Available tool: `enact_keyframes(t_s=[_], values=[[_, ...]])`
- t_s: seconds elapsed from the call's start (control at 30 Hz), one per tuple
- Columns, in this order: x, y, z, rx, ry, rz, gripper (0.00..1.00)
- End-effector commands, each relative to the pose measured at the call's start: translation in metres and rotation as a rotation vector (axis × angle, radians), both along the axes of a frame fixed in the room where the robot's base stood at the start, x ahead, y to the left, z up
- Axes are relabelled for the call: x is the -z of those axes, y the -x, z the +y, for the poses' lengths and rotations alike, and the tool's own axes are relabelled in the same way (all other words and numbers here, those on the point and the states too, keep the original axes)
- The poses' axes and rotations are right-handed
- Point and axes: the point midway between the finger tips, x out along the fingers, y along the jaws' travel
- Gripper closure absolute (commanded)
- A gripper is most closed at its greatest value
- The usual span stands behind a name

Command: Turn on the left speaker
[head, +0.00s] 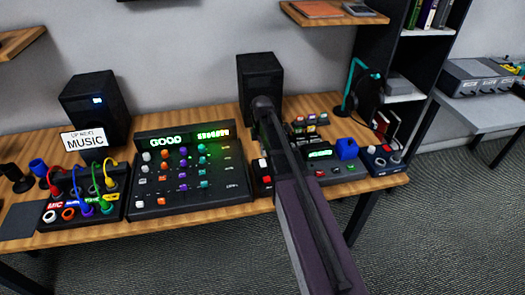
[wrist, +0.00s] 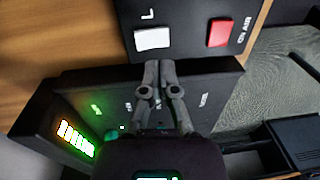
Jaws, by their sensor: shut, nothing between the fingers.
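The left speaker (head: 95,108) is a black box at the back left of the desk, with a small blue-white light lit on its front. A black switch box (wrist: 185,25) in the wrist view carries a white button (wrist: 152,39) marked L and a red button (wrist: 220,33) marked ON AIR. My gripper (wrist: 158,66) is shut and empty, its tips just below the white button in the picture. I cannot tell whether they touch the box. In the head view my arm hides the gripper.
A mixer (head: 190,198) with lit displays stands mid-desk, and a cable patch box (head: 83,222) is to its left. The right speaker (head: 259,78) stands behind my arm. A blue-knobbed device (head: 335,170) and a headphone stand (head: 350,88) are at the right.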

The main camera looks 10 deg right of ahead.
Motion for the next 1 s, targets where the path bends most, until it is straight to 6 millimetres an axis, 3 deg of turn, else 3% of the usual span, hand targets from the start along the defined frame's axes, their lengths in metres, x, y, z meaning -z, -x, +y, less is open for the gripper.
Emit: enact_keyframes(t_s=[0.1,1.0], values=[[-0.015,0.002,0.000,0.000,0.000,0.000,1.00],[-0.088,0.011,0.001,0.000,0.000,0.000,1.00]])
